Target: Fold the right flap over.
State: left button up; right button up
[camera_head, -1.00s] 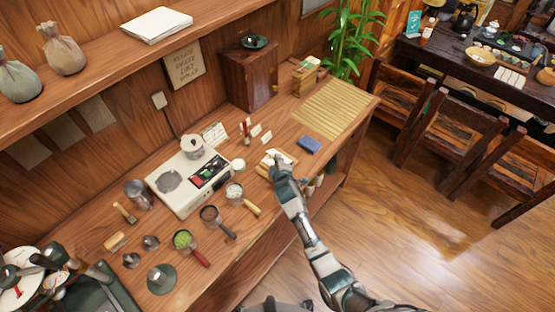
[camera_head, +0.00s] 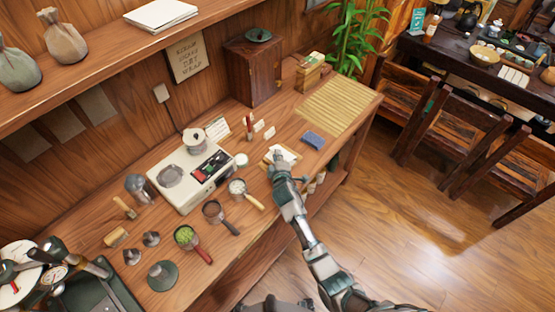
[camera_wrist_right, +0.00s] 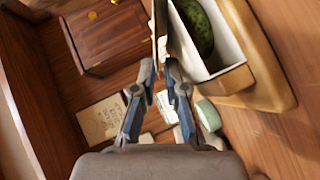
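A white paper wrapper (camera_head: 287,153) lies on a small wooden tray (camera_head: 268,160) near the front edge of the workbench. In the right wrist view, the white wrapper wall (camera_wrist_right: 228,42) stands up around a dark green tea cake (camera_wrist_right: 196,22) on the light wooden tray (camera_wrist_right: 272,75). My right gripper (camera_head: 279,160) is at the wrapper and covers part of it. In the right wrist view its fingertips (camera_wrist_right: 161,68) are close together, with the thin edge of the right flap (camera_wrist_right: 158,35) between them. The tips' exact contact is partly hidden. My left gripper is not in view.
A blue cloth (camera_head: 312,140) lies right of the tray, with a bamboo mat (camera_head: 338,105) behind it. Small cards (camera_head: 258,125) stand behind the tray. A white stove (camera_head: 187,178) and strainers (camera_head: 187,237) occupy the bench to the left.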

jog(key=v, duration=1.1)
jog(key=shift+s, duration=0.15)
jog(key=shift+s+a, duration=0.2)
jog(key=shift+s, duration=0.05)
